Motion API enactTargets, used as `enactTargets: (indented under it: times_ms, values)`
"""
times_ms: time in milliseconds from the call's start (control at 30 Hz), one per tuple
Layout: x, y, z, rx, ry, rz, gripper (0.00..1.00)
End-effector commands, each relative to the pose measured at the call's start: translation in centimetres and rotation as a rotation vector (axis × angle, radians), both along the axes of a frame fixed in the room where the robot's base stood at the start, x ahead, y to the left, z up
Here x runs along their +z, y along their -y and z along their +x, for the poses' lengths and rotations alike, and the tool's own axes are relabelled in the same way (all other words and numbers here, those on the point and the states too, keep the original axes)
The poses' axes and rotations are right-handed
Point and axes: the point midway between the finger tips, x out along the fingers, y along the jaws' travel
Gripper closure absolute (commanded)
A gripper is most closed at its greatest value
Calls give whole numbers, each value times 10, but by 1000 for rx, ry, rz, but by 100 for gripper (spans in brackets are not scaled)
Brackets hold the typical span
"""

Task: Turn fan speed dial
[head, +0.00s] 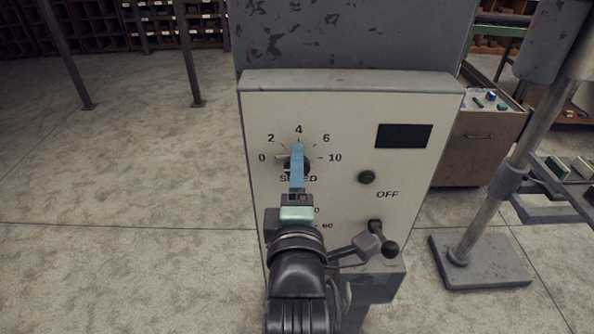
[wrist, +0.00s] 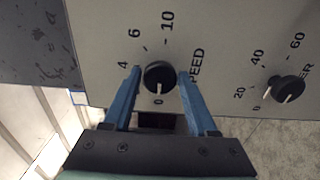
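The fan speed dial (wrist: 160,77) is a round black knob with a white pointer line on the cream panel (head: 345,110). Its pointer lies on the side of the 0 mark. In the head view the dial (head: 287,163) is partly hidden behind my blue fingers. My gripper (head: 297,150) reaches up to the panel over the SPEED label. In the wrist view the fingers of my gripper (wrist: 160,73) stand on either side of the dial, open, with a thin gap showing on each side. I cannot tell for sure whether either finger touches it.
A second black dial (wrist: 287,89) with marks 20, 40 and 60 sits beside the speed dial. A grey post (head: 515,170) stands further right.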

Motion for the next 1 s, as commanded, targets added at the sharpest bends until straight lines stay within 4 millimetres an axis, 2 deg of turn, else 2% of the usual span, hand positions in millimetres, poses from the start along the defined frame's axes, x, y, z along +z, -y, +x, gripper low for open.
enactTargets:
  times_ms: [33, 300, 667, 1000]
  values:
    - [0, 0, 0, 0, 0, 0, 53]
    - [0, 0, 0, 0, 0, 0, 100]
    - [0, 0, 0, 0, 0, 54, 100]
    - [-1, 0, 0, 0, 0, 299, 100]
